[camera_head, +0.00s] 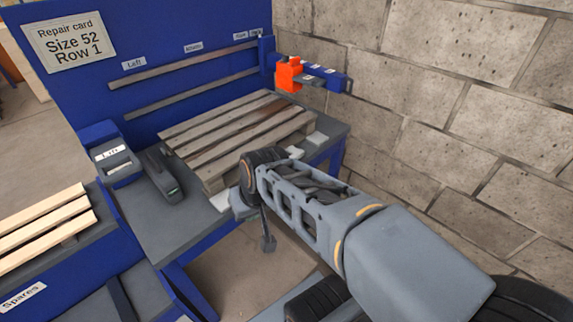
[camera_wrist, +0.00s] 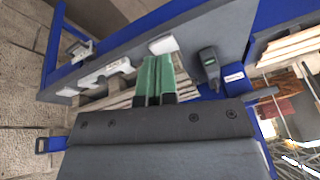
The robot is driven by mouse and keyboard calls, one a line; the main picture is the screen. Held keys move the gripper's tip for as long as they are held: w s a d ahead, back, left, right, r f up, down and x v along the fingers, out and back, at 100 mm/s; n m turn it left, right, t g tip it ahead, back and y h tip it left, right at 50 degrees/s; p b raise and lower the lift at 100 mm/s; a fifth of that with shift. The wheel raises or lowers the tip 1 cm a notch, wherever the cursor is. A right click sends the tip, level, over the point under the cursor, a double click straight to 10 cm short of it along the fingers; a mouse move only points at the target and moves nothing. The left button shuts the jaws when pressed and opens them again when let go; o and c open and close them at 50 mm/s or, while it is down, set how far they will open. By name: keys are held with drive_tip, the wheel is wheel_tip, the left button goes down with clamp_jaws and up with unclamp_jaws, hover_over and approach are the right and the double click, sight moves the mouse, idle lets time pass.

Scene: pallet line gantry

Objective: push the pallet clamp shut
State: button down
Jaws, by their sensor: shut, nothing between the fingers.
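A worn wooden pallet (camera_head: 236,128) lies on the grey bench; its slats also show behind my fingers in the wrist view (camera_wrist: 125,98). Pale clamp-like fittings (camera_wrist: 100,75) sit along the bench edge beside the pallet in the wrist view. An orange block (camera_head: 289,74) sits on a blue arm at the back right. I cannot tell for certain which part is the pallet clamp, or how far it is open. My gripper (camera_wrist: 158,60) has its green fingers together and empty, over the bench edge near a pale block (camera_wrist: 163,45). In the head view my arm hides part of the pallet's near side.
A dark handheld tool (camera_head: 161,176) and a labelled blue box (camera_head: 113,158) stand left of the pallet. Spare slats (camera_head: 45,228) lie at the lower left. A blue back panel (camera_head: 150,40) stands behind, and a block wall (camera_head: 450,100) closes the right side.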

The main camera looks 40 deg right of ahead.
drive_tip(key=w+d+f+m+t+y+b, duration=0.3)
drive_tip(key=w+d+f+m+t+b, duration=0.15)
drive_tip(key=w+d+f+m, duration=0.35)
drive_tip(key=w+d+f+m+t+h+b, duration=0.1)
drive_tip(key=d+m, duration=0.3)
drive_tip(key=d, duration=0.5)
drive_tip(key=w+d+f+m+t+h+b, duration=0.2)
drive_tip(key=d+m, duration=0.3)
drive_tip(key=d, duration=0.4)
drive_tip(key=shift+d+f+t+h+b, duration=0.3)
drive_tip(key=shift+f+t+h+b, duration=0.15)
drive_tip(key=shift+h, duration=0.25)
drive_tip(key=shift+w, duration=0.15)
drive_tip(key=w+r+p+x, duration=0.1)
drive_tip(key=x, duration=1.2)
drive_tip(key=shift+w+r, duration=0.15)
drive_tip(key=shift+r, duration=0.15)
